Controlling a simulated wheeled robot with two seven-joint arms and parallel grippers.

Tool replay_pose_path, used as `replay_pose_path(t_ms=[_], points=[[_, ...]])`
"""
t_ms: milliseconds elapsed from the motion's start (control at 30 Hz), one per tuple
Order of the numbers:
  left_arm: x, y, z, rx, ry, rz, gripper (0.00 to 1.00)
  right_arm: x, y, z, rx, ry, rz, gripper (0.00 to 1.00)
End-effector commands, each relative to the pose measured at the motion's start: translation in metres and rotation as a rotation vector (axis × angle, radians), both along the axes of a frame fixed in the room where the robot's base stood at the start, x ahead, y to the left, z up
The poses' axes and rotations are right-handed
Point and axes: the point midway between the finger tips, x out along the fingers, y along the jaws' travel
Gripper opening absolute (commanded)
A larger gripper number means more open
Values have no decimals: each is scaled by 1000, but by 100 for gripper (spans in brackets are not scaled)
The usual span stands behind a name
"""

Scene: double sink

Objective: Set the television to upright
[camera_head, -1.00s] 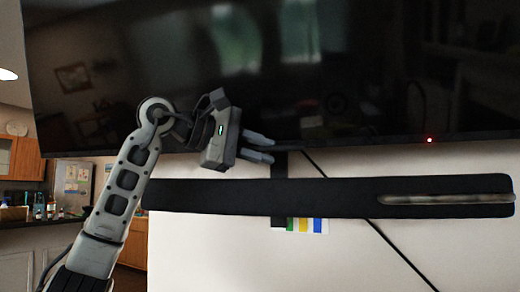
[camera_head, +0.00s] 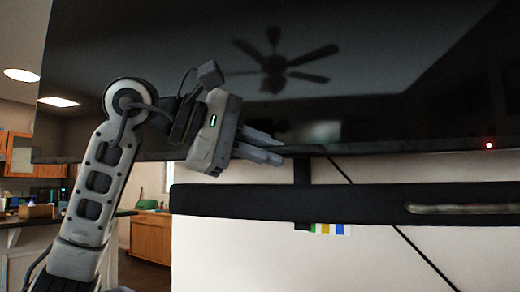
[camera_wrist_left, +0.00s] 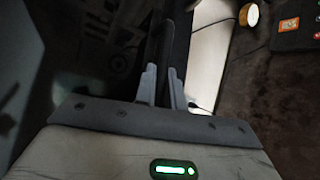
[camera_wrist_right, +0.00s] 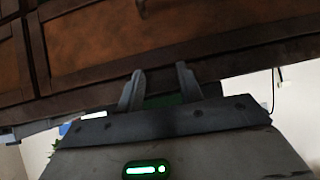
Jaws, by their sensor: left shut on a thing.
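The television (camera_head: 350,90) is a large wall-mounted set with a dark, glossy screen; a ceiling fan and lights are reflected in it. A red light shows at its lower edge on the right. My left gripper (camera_head: 266,148) is at the television's bottom edge, left of the mount strip, shut on that edge. In the left wrist view, my left gripper's fingers (camera_wrist_left: 163,88) are around the edge, with the dark screen (camera_wrist_left: 85,65) to the left. My right gripper (camera_wrist_right: 160,82) is seen only in its wrist view, its fingers apart, in front of brown wooden furniture (camera_wrist_right: 150,45).
A long black soundbar (camera_head: 300,203) hangs on the white wall (camera_head: 270,260) just below the television. A dark cable (camera_head: 425,260) runs down the wall. A kitchen with wooden cabinets (camera_head: 150,235) lies at the left.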

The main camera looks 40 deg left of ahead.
Motion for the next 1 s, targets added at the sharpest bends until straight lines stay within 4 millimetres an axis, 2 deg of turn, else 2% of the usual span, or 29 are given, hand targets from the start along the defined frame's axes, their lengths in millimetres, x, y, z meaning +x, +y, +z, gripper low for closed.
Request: replay_pose_path(t_ms=[100,400,433,467,867,1000], points=[[-11,-4,2,1,-4,0,0,3,0,3,2,-8,-2,36],[-14,-4,1,1,0,0,0,3,2,3,8,-6,-10,36],[-14,-5,1,2,-1,-1,16,3,2,3,8,-6,-10,36],[-14,-5,1,1,-1,-1,20,3,2,3,8,-6,-10,36],[-13,-3,1,0,-2,3,20,-2,1,0,7,7,-10,36],[-20,1,4,-1,-3,5,20,-2,0,0,4,6,-6,36]])
